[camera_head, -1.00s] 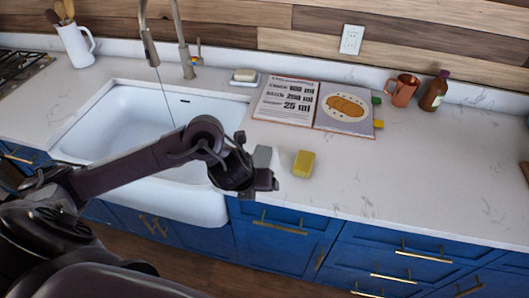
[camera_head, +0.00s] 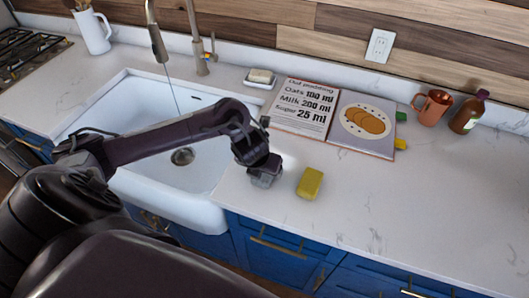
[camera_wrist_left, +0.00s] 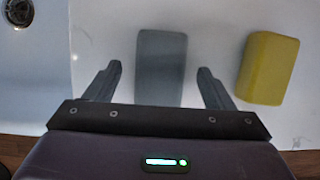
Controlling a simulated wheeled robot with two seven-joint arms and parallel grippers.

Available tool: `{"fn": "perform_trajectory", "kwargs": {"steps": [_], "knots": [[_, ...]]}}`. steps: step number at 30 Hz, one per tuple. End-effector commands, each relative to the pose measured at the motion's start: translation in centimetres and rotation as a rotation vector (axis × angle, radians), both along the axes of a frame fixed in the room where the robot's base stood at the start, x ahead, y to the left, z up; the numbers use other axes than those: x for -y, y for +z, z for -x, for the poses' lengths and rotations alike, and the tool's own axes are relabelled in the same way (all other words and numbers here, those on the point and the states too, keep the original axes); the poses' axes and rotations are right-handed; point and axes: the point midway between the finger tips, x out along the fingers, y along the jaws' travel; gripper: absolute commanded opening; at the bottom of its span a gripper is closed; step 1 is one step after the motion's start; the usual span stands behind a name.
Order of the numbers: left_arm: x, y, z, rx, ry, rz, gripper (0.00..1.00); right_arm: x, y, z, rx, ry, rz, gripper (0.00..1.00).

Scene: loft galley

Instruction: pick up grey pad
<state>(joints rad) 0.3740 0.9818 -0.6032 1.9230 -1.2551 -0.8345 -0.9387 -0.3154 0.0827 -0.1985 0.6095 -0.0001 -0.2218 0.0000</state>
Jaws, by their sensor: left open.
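The grey pad (camera_wrist_left: 161,52) is a flat, rounded rectangle lying on the white counter in the left wrist view. My left gripper (camera_wrist_left: 160,72) is open, with one finger on either side of the pad's near part and a visible gap on each side. The pad's far end reaches past the fingertips. In the head view my left gripper (camera_head: 265,172) is low over the counter just right of the sink and mostly hides the pad. My right gripper is not in view.
A yellow sponge (camera_head: 310,183) lies close to the right of my left gripper. The sink (camera_head: 135,95) is on the left. An open recipe book (camera_head: 303,107), a copper mug (camera_head: 432,106) and a brown bottle (camera_head: 468,112) stand farther back. The right counter is clear.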

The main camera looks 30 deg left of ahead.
Motion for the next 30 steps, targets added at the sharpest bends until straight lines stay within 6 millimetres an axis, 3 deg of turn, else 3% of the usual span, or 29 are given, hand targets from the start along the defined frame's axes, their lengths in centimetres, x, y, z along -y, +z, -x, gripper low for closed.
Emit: {"fn": "perform_trajectory", "kwargs": {"steps": [3, 10, 24, 30], "knots": [[-0.1, -1.4, -0.4, -0.003, 0.002, 0.001, 0.76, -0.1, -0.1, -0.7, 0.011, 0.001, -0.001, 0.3], [-0.2, -1.8, -0.7, 0.001, 0.0, 0.0, 0.76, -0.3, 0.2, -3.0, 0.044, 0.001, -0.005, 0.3], [-0.2, -2.2, -0.7, 0.001, -0.001, -0.001, 0.76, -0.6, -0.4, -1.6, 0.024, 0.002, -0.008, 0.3], [-0.2, -2.1, -0.7, 0.0, 0.0, 0.0, 0.5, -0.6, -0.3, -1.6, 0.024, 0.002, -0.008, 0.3]]}}
